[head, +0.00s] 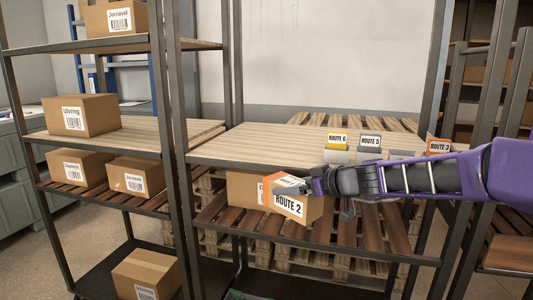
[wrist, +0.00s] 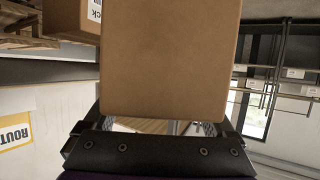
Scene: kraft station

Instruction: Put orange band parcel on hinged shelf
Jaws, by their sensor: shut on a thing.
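A brown carton with an orange strip and a "ROUTE 2" label (head: 289,205) is at the end of my arm, in front of the right rack. My gripper (head: 297,188) reaches in from the right and is shut on this orange band parcel. In the wrist view the parcel (wrist: 170,60) fills the middle as a plain cardboard face, and the gripper (wrist: 160,127) spans its near end. Its band is not visible there. The right rack has a pale wooden shelf (head: 250,148) and a dark slatted shelf (head: 255,238) below. I cannot tell which is hinged.
Route 6 (head: 337,140), Route 5 (head: 370,142) and Route 3 (head: 439,146) labels stand along the right of the pale shelf. The shelf's left part is clear. A left rack holds several cartons, including one at mid height (head: 82,115). Dark uprights (head: 180,150) separate the racks.

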